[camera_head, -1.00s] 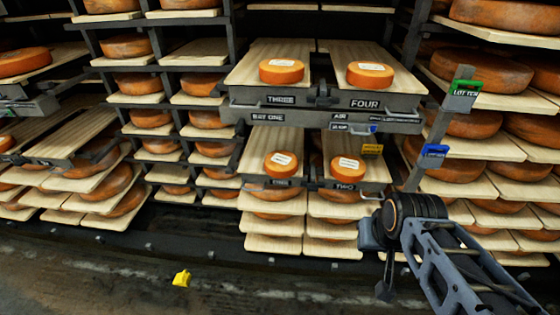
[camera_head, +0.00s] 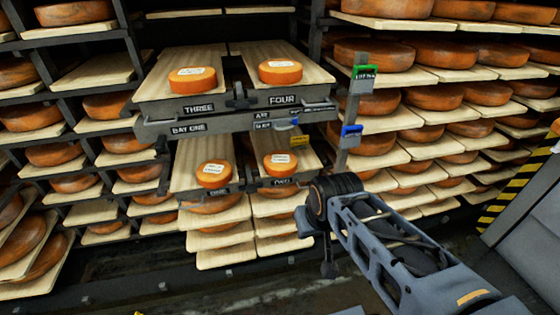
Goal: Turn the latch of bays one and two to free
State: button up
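Bays one and two are the lower pair of boards, with the label ONE (camera_head: 216,191) at left and TWO (camera_head: 283,182) at right. Each bears a small orange cheese wheel with a white label, one on bay one (camera_head: 213,174) and one on bay two (camera_head: 281,165). A dark fitting that may be their latch shows small between the two labels; its setting cannot be told. My gripper (camera_head: 326,262) hangs at the end of my arm, below and right of bay two, apart from the boards. Its fingers are too dark and small to tell whether open or shut.
Above, boards marked THREE (camera_head: 198,108) and FOUR (camera_head: 284,99) each bear a cheese, with a dark latch-like part (camera_head: 240,97) between them. A post at right carries a green tag (camera_head: 364,78) and a blue tag (camera_head: 351,136). Racks of large cheeses (camera_head: 383,50) flank both sides.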

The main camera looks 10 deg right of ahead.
aim_at(251, 188)
jog(key=k, duration=0.5)
jog(key=u, duration=1.85)
jog(key=i, duration=1.3)
jog(key=z, duration=2.05)
